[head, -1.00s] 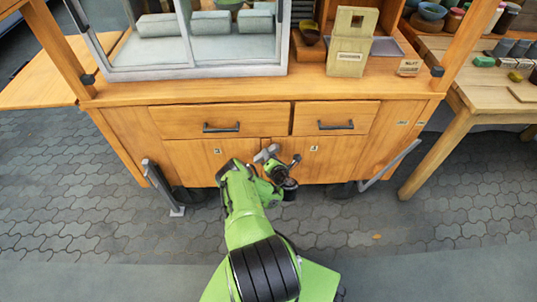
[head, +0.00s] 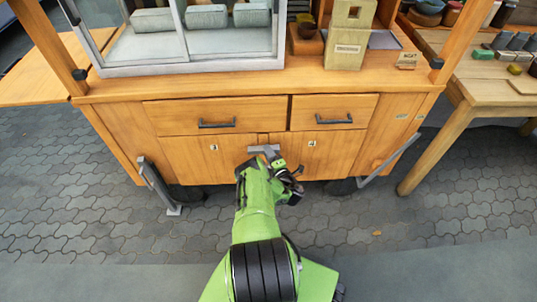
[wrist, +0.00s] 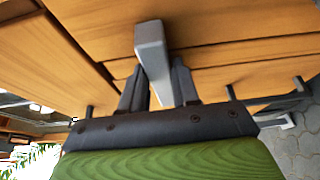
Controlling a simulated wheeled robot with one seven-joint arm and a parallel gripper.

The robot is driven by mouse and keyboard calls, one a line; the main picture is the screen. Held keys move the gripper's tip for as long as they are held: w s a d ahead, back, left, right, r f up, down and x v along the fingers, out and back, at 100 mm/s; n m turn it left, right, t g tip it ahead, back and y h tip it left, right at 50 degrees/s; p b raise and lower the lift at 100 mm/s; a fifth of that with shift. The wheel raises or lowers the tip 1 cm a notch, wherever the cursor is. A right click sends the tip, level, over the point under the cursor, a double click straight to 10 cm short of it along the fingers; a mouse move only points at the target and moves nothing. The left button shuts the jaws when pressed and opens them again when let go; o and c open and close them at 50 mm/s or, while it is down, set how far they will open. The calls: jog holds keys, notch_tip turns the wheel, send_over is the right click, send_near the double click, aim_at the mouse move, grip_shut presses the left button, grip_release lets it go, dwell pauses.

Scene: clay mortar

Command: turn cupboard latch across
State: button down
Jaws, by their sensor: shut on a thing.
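The cupboard latch (head: 263,148) is a grey bar at the top of the seam between the two lower doors. It lies about level, across the seam. The left door (head: 200,165) and the right door (head: 330,158) look closed. My gripper (head: 270,160) is at the latch, partly hidden by my green wrist. In the wrist view, the grey latch bar (wrist: 150,45) passes between the two dark fingers of my gripper (wrist: 158,84), which are shut on it.
Two drawers with dark handles (head: 217,124) (head: 336,119) sit just above the doors. Grey metal legs (head: 158,186) (head: 390,163) stick out at both sides of the cart. A wooden table (head: 480,85) stands at the right.

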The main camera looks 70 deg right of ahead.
jog(key=shift+f+m, duration=0.1)
jog(key=shift+m, duration=0.2)
jog(key=c, duration=0.9)
grip_release()
